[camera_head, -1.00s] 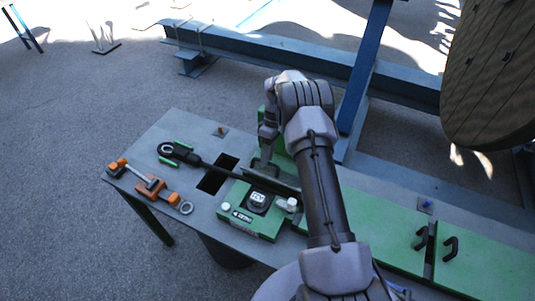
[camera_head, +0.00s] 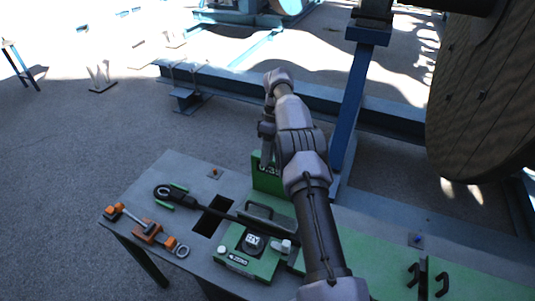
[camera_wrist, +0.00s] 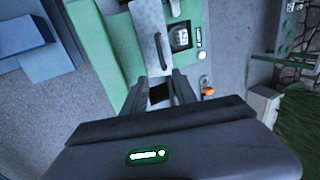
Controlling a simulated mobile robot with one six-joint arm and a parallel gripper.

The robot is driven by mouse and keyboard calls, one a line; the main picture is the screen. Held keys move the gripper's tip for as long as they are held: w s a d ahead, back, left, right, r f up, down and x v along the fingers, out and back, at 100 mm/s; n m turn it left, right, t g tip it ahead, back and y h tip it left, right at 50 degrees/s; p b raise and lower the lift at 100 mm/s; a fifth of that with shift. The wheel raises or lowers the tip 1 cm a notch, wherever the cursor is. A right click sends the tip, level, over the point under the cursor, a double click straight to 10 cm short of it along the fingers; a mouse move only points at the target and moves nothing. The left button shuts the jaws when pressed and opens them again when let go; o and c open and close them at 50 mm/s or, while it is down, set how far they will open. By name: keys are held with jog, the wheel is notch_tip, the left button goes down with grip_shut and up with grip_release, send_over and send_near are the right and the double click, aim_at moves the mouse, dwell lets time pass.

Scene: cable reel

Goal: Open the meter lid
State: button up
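The green meter (camera_head: 236,262) sits on the bench, and its small square display (camera_head: 253,242) is uncovered. The dark grey lid (camera_head: 284,216), with a loop handle (camera_head: 262,206), is swung back behind the display, towards the upright green panel (camera_head: 266,180). In the wrist view the lid (camera_wrist: 150,35) is a narrow grey plate beside the display (camera_wrist: 181,38). My gripper (camera_head: 266,158) is above and behind the lid, pointing down. The lid's hinge is hidden.
A black-handled tool (camera_head: 185,197) lies left of the meter beside a rectangular opening (camera_head: 211,215). Orange clamps (camera_head: 146,231) lie at the bench's left end. A blue post (camera_head: 349,115) and a large wooden reel (camera_head: 485,95) stand behind on the right.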

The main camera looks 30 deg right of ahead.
jog(key=shift+c, duration=1.1)
jog(key=f+n+h+p, duration=0.1)
jog(key=n, duration=0.2)
jog(key=s+a+f+n+h+p, duration=0.1)
jog(key=f+n, duration=0.1)
jog(key=n, duration=0.1)
jog(key=s+f+n+h+p, duration=0.1)
jog(key=n+p, duration=0.1)
jog(key=shift+a+f+n, duration=0.15)
jog(key=shift+f+n, duration=0.1)
jog(key=shift+n, duration=0.15)
grip_shut()
jog(key=n+t+h+p, duration=0.1)
jog(key=n+t+p, duration=0.2)
jog(key=n, duration=0.6)
send_near(260, 215)
jog(key=f, duration=0.2)
jog(key=f+b, duration=0.1)
jog(key=f, duration=0.2)
jog(key=shift+w, duration=0.2)
